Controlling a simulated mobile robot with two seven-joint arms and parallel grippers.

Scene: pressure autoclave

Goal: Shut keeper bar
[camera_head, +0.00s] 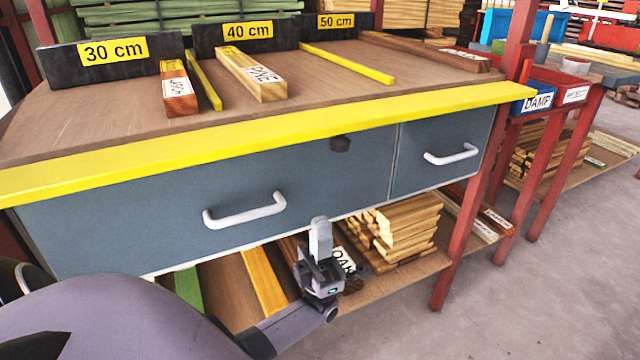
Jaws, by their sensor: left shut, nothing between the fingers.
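I see nothing that I can clearly identify as a keeper bar. My right gripper is out of view.
The bench top (130,110) holds wood strips and length signs. A narrower drawer has a white handle (452,154). Stacked boards (405,225) lie on the lower shelf. A red post (470,210) stands at right, with open floor (560,290) beyond.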

